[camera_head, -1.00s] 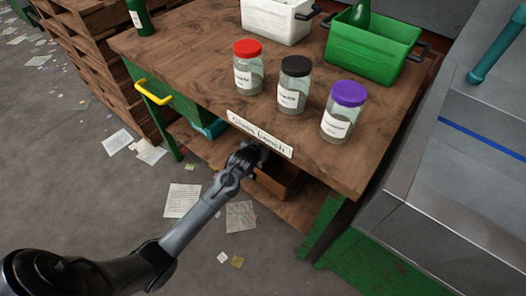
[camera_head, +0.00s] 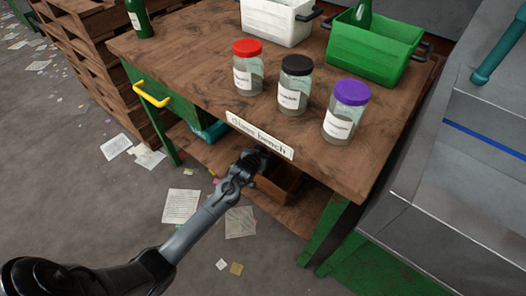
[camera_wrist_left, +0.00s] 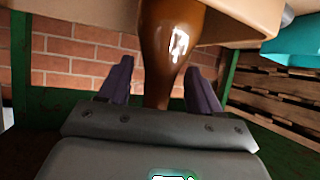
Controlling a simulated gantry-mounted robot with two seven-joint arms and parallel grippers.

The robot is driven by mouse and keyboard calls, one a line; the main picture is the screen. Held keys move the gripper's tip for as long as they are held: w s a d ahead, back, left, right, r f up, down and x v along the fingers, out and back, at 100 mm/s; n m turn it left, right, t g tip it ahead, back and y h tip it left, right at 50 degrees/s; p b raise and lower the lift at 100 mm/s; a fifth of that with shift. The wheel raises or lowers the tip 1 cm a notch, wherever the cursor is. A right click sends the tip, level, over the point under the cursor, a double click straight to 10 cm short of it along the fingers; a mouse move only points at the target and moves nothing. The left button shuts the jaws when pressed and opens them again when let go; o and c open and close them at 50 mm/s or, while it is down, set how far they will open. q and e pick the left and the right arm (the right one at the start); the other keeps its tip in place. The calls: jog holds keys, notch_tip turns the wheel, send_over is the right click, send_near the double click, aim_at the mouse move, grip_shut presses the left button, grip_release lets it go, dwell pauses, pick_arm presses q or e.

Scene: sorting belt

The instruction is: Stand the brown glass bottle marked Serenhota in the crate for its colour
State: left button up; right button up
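In the left wrist view a brown glass bottle (camera_wrist_left: 172,45) stands out between the two fingers of my left gripper (camera_wrist_left: 160,82). Its narrow part lies between the fingers, with a gap visible on each side, so the gripper looks open around it. No label text is readable. In the head view my left gripper (camera_head: 262,155) reaches under the front edge of the bench, and the bottle is hidden there. A brown crate (camera_head: 282,184) sits on the lower shelf beside the gripper. A green crate (camera_head: 365,52) and a white crate (camera_head: 277,22) stand on the bench. My right gripper is out of view.
The wooden glass bench (camera_head: 190,60) overhangs my left gripper. Three jars with red (camera_head: 248,68), black (camera_head: 294,85) and purple (camera_head: 346,112) lids stand near its front edge. A green bottle (camera_head: 140,18) stands at the back left. Papers litter the floor.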

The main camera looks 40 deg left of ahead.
pick_arm(q)
jog(key=shift+r, duration=0.2)
jog(key=shift+s+d+r+p, duration=0.1)
jog(key=shift+s+r+p, duration=0.2)
jog(key=shift+p, duration=0.1)
jog(key=s+d+r+m+g+h+p, duration=0.1)
jog(key=s+d, duration=0.4)
jog(key=s, duration=0.6)
jog(key=s+d+r+m+g+h+p, duration=0.1)
jog(key=s+d, duration=0.5)
jog(key=s, duration=0.6)
jog(key=s+d+r+m+g+h+p, duration=0.1)
jog(key=s+d+r+m+g+p, duration=0.2)
jog(key=s+d+r+g, duration=0.3)
jog(key=s+p, duration=0.1)
jog(key=s, duration=0.4)
jog(key=shift+s+d+r+m+h, duration=0.15)
jog(key=shift+s+r+m+h, duration=0.15)
jog(key=shift+r+h, duration=0.1)
